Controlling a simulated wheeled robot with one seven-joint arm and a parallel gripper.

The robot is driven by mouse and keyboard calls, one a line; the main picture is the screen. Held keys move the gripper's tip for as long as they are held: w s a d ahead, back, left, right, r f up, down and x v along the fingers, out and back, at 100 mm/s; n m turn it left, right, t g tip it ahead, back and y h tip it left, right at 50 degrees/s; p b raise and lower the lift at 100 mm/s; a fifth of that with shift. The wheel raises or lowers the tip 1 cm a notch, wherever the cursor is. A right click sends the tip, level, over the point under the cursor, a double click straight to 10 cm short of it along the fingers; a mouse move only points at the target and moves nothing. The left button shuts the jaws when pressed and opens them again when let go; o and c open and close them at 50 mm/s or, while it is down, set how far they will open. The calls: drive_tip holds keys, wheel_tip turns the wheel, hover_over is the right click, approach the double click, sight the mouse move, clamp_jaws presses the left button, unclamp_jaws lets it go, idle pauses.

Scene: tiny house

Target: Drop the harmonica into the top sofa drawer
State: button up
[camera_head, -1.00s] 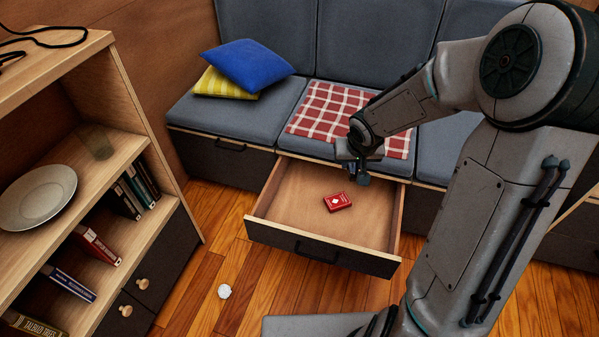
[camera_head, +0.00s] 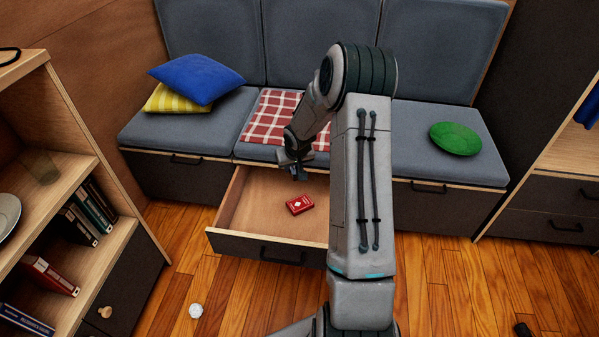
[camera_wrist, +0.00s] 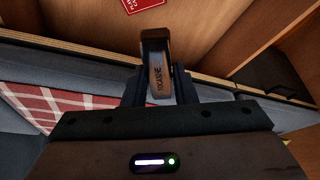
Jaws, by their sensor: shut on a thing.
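The open sofa drawer (camera_head: 255,200) sticks out under the seat, with a red card box (camera_head: 300,204) lying on its floor. The box also shows at the top of the wrist view (camera_wrist: 143,4). My gripper (camera_head: 296,170) is over the back part of the drawer, close to the seat edge. In the wrist view it is shut on the harmonica (camera_wrist: 157,75), a dark and metallic bar with lettering, held above the drawer floor. In the head view the harmonica is too small and dark to make out.
A shelf (camera_head: 75,150) stands at left. A white crumpled thing (camera_head: 196,311) lies on the floor.

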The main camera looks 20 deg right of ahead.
drive_tip(key=d+f+b, duration=0.3)
drive_tip(key=f+b, duration=0.1)
drive_tip(key=f, duration=0.5)
drive_tip(key=shift+w+d+f+b, duration=0.2)
drive_tip(key=shift+w+f+b, duration=0.05)
drive_tip(key=shift+w+b, duration=0.2)
drive_tip(key=o, duration=1.1)
drive_tip(key=shift+c, duration=0.2)
drive_tip(key=p+v, duration=0.5)
drive_tip(key=v, duration=0.8)
drive_tip(key=shift+s+r, duration=0.2)
drive_tip(key=shift+r, duration=0.2)
